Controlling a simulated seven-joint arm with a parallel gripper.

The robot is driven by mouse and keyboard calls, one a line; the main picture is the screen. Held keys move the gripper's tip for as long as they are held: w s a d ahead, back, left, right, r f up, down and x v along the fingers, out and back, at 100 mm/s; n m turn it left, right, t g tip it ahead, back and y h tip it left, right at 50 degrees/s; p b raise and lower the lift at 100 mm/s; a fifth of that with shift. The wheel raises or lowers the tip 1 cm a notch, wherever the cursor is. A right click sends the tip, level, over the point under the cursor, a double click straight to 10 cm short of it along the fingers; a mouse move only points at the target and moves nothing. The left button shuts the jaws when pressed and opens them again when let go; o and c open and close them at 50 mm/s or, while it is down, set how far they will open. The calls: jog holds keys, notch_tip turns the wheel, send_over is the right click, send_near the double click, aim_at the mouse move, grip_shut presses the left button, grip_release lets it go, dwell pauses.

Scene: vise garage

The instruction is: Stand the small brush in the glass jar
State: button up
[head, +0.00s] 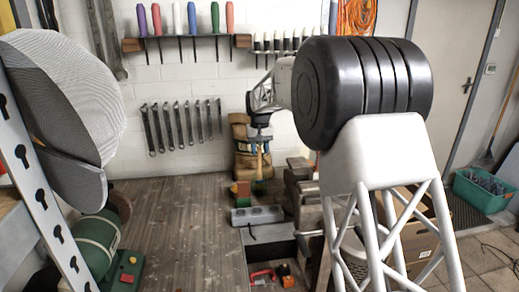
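My gripper (260,142) is small and far off in the head view, pointing down over the back of the wooden workbench (180,235). It is in front of a brown tool pouch by the wall. A thin blue and yellowish shape shows just below the fingers, too small to tell what it is or whether it is held. I cannot make out the small brush or the glass jar for sure. My own arm covers much of the right side.
Colored blocks (242,190) and a grey block with holes (257,215) lie below my gripper. A vise (300,185) stands to their right, partly hidden by my arm. A green bench grinder (97,245) is at the left. The bench's middle is clear.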

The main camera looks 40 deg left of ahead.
jog(key=shift+o, duration=0.6)
jog(key=shift+r, duration=0.1)
jog(key=shift+r, duration=3.8)
